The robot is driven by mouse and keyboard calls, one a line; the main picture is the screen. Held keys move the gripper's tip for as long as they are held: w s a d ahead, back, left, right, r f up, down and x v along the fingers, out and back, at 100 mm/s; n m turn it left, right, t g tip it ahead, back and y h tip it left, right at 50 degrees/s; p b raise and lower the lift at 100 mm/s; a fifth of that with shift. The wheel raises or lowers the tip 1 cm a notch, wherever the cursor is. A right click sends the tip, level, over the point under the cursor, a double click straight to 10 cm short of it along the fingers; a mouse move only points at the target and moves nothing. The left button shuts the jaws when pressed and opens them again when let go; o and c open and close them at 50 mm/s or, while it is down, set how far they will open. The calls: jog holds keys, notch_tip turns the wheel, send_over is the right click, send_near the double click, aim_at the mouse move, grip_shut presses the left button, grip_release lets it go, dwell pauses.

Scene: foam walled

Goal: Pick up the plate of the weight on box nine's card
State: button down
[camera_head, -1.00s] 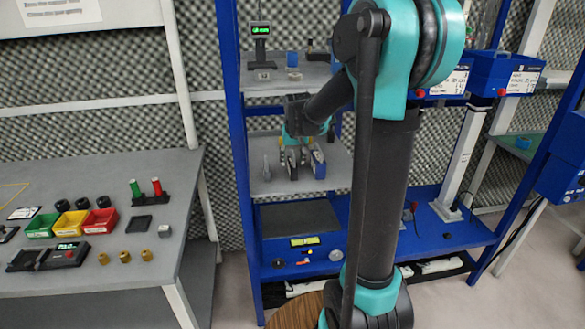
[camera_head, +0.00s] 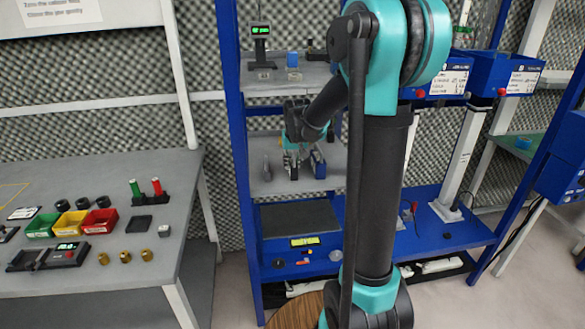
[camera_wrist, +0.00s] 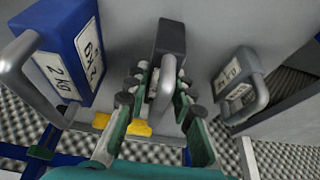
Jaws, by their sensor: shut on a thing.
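Three weight plates with handles stand on the middle shelf (camera_head: 262,182). In the wrist view, the blue plate (camera_wrist: 72,50) at left has a white label reading 2 kg. The dark grey plate (camera_wrist: 170,38) is in the middle, with no label visible. The lighter grey plate (camera_wrist: 238,82) at right has white labels I cannot read. My gripper (camera_wrist: 160,92) is shut on the upright handle of the middle dark plate, with its green fingers on both sides. In the head view, my gripper (camera_head: 292,153) is over the middle plate, close beside the blue plate (camera_head: 318,164).
Blue boxes with white cards, including one (camera_head: 438,80) and another (camera_head: 505,75), hang at right; their text is too small to read. The upper shelf (camera_head: 270,88) is above my gripper. A blue rack post (camera_head: 236,150) stands at left. A grey table (camera_head: 185,190) holds coloured bins.

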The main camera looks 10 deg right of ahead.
dwell(0.4)
jog(key=shift+r, duration=0.75)
jog(key=s, duration=1.7)
jog(key=shift+s, duration=0.3)
